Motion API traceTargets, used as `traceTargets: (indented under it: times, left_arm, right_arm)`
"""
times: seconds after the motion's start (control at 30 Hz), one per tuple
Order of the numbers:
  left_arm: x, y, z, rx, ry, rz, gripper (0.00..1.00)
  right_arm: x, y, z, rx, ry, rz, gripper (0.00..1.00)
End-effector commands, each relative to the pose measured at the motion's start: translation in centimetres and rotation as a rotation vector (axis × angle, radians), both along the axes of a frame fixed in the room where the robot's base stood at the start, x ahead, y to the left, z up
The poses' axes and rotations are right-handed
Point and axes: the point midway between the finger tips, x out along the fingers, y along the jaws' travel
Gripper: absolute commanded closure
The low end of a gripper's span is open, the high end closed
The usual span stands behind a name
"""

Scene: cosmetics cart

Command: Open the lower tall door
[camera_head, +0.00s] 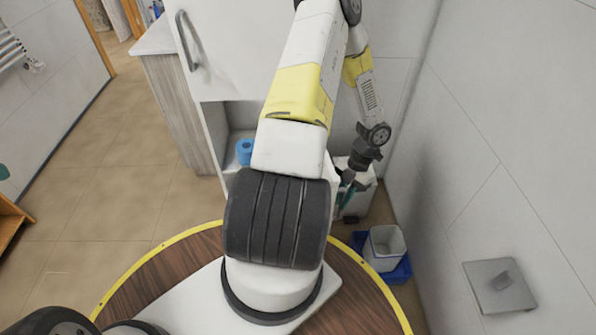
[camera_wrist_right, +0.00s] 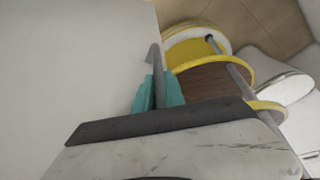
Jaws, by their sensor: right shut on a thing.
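The white cabinet shows in the head view, with a white door (camera_head: 238,55) and its curved grey handle (camera_head: 188,40) at the top. Below it is an open compartment. The right gripper (camera_head: 346,188) is low at the cabinet's right side, partly hidden by my arm. In the right wrist view, its teal fingers (camera_wrist_right: 157,94) are shut around a grey handle (camera_wrist_right: 155,62) beside a white door panel (camera_wrist_right: 75,65). How far this lower door is swung cannot be told, because my arm covers much of it in the head view. My left gripper is not in view.
A blue roll (camera_head: 244,150) stands in the open compartment. A white bin (camera_head: 384,247) and a blue item (camera_head: 400,273) are on the floor by the right wall (camera_head: 500,170). A wood-sided counter (camera_head: 178,105) stands left of the cabinet.

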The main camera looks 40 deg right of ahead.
Motion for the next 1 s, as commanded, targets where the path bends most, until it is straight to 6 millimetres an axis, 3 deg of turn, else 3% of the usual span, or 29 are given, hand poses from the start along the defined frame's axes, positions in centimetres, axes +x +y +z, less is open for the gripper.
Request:
traceTargets:
  times: [0.23, 0.63, 0.67, 0.77, 1.0]
  left_arm:
    - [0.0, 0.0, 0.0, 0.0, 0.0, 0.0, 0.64]
    - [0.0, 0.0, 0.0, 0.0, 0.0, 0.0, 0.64]
    - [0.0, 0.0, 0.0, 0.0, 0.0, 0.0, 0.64]
    - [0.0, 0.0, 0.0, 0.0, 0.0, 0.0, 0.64]
    - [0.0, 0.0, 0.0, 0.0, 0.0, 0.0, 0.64]
  right_arm:
    - [-0.6, -1.6, -0.1, 0.0, 0.002, 0.051, 1.0]
    - [-0.6, -1.8, -0.1, -0.001, 0.001, 0.057, 1.0]
    - [-0.6, -1.8, -0.1, -0.001, 0.001, 0.057, 0.84]
    - [-0.6, -1.8, -0.1, -0.001, 0.001, 0.056, 0.64]
    - [-0.6, -1.8, -0.1, -0.001, 0.0, 0.055, 0.64]
